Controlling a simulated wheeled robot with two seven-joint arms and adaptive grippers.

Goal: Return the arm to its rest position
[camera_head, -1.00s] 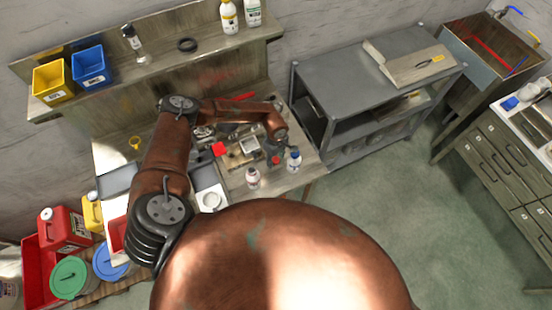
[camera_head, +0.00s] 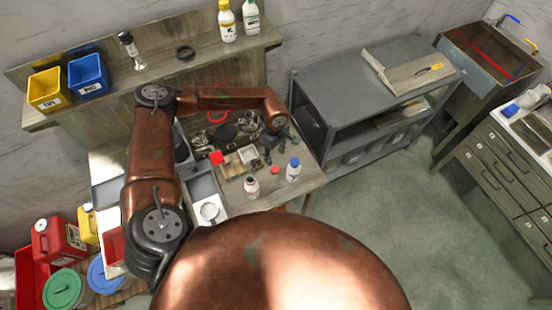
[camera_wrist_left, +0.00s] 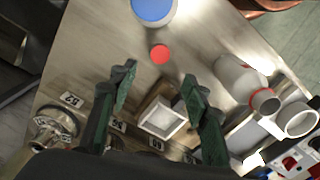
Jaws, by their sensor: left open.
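My left arm (camera_head: 150,150) comes in from the left, bends at the elbow and reaches over the workbench. My left gripper (camera_head: 268,150) hangs at its end, small and dark, above the bench near the bottles. In the left wrist view, the two green fingers (camera_wrist_left: 160,92) are apart with nothing held between them. Below and between them lies an open white square box (camera_wrist_left: 161,118). A loose red cap (camera_wrist_left: 159,54) lies on the bench beyond the fingertips. My right gripper is not in view.
A blue-capped bottle (camera_head: 293,171) and an open white bottle (camera_head: 251,187) stand at the bench front. A shelf (camera_head: 150,72) with yellow and blue bins runs behind the arm. A grey cart (camera_head: 350,85) stands to the right; the floor (camera_head: 400,210) is clear.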

